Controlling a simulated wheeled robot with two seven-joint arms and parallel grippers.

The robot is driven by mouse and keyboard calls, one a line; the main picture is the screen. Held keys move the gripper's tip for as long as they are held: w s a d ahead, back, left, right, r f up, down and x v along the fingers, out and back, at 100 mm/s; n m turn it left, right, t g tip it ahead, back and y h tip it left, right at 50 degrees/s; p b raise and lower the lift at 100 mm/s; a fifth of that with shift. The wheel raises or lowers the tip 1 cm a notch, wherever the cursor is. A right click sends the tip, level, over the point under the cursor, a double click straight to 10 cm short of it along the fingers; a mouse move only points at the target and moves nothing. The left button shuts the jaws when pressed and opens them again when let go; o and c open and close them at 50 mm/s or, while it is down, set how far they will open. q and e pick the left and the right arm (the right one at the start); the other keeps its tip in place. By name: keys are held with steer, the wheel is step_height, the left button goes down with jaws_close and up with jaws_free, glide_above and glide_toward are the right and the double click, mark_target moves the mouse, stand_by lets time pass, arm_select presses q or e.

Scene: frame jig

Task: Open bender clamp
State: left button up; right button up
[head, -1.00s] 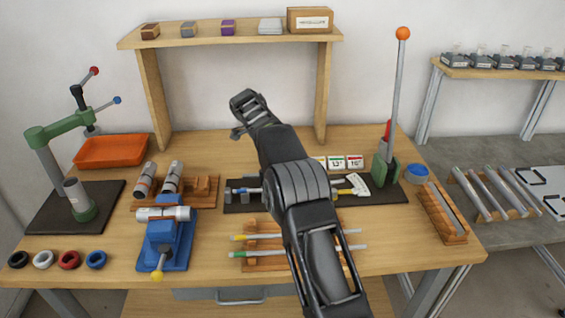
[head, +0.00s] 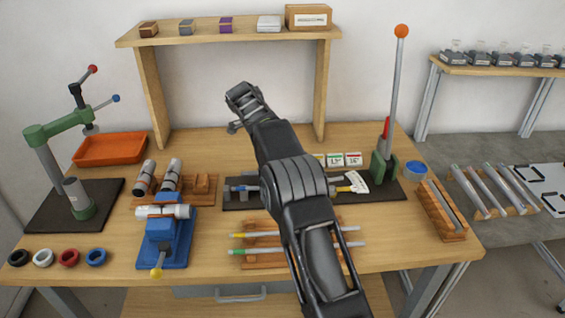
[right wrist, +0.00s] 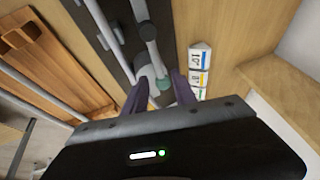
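The bender stands at the bench's middle right, with a dark base plate (head: 300,196), a green block (head: 384,168) and a long grey lever with an orange knob (head: 401,31). A short red handle (head: 386,130) stands upright beside the lever. My right arm crosses the middle of the plate and hides part of it. My right gripper (head: 243,97) is high and left of the red handle, apart from it. In the right wrist view its two fingers (right wrist: 159,82) are apart, with grey and teal bender parts showing beyond the gap. My left gripper is not in view.
A blue clamp fixture (head: 166,240) holds a grey cylinder at front left. A wooden rack (head: 262,258) with rods lies before the plate. A green press (head: 55,130) stands at left, and a raised shelf (head: 230,37) stands behind. Small angle cards (head: 344,160) are behind the plate.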

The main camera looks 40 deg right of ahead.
steer(key=p+v, duration=0.4)
steer(key=v, duration=0.2)
steer(key=shift+r, duration=0.1)
stand_by(0.4)
